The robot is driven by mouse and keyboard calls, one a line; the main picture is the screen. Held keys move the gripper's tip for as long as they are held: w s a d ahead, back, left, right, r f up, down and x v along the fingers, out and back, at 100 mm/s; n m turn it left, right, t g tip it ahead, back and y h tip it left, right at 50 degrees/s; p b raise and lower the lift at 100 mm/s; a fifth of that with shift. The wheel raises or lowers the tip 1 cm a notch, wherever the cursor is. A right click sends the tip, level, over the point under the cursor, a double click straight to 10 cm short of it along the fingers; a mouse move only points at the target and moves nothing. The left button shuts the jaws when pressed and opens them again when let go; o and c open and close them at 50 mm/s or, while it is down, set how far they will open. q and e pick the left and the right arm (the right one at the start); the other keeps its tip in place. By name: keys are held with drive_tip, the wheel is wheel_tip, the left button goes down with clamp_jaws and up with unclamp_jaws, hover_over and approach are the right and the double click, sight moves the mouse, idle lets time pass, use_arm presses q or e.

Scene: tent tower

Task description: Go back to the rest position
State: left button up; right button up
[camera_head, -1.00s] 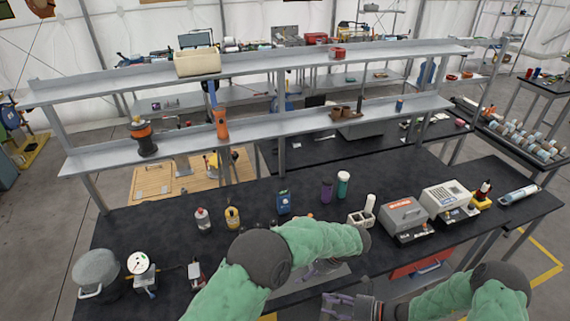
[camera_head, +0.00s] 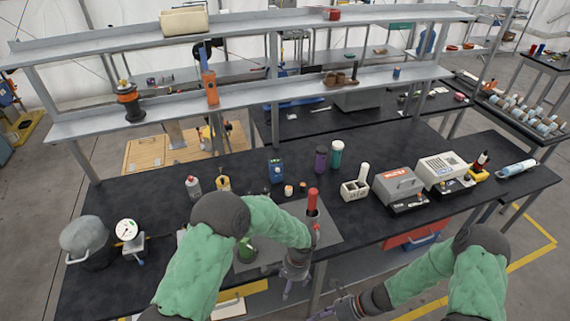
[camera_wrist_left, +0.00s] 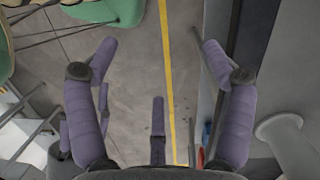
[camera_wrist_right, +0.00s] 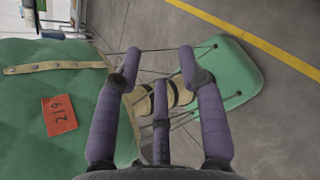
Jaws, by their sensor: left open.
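My left gripper (camera_head: 288,290) hangs at the front edge of the black workbench (camera_head: 140,190) in the head view, fingers pointing down. The left wrist view shows its purple fingers (camera_wrist_left: 160,60) spread wide over bare floor with a yellow line, nothing between them. My right gripper (camera_head: 330,310) is low in front of the bench, near the bottom edge of the head view. The right wrist view shows its fingers (camera_wrist_right: 160,60) apart, with nothing visibly held between them.
A grey mat (camera_head: 345,236) lies at the bench's front, with a red-topped item (camera_head: 313,200) close to my left forearm. A blue box (camera_head: 276,170), a purple cup (camera_head: 321,158) and a grey machine (camera_head: 398,186) stand behind. A two-level shelf (camera_head: 250,102) spans the back. Floor at the right is clear.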

use_arm(q)
drive_tip(key=s+a+f+n+h+b, duration=0.2)
drive_tip(key=s+a+f+n+b, duration=0.2)
drive_tip(key=f, duration=0.3)
drive_tip(key=s+a+f+n+t+h+b, duration=0.1)
drive_tip(key=s+a+f+n+b, duration=0.3)
drive_tip(key=s+f+b, duration=0.1)
drive_tip(key=s+a+f+n+h+b, duration=0.2)
drive_tip(key=s+a+f+n+b, duration=0.2)
drive_tip(key=f, duration=0.5)
drive_tip(key=s, duration=0.2)
drive_tip(key=shift+s+f+n+t+h, duration=0.3)
drive_tip(key=shift+f+t, duration=0.05)
drive_tip(key=shift+t, duration=0.05)
use_arm(e)
drive_tip(key=s+f+n+h, duration=0.2)
drive_tip(key=f+n+h, duration=0.1)
drive_tip(key=f+n, duration=0.5)
drive_tip(key=s+a+f+n+t+h, duration=0.1)
drive_tip(key=s+f+n+h, duration=0.2)
drive_tip(key=f+n, duration=0.6)
drive_tip(key=n, duration=0.3)
drive_tip(key=shift+f+h, duration=0.15)
drive_tip(key=shift+h, duration=0.25)
drive_tip(key=shift+s, duration=0.1)
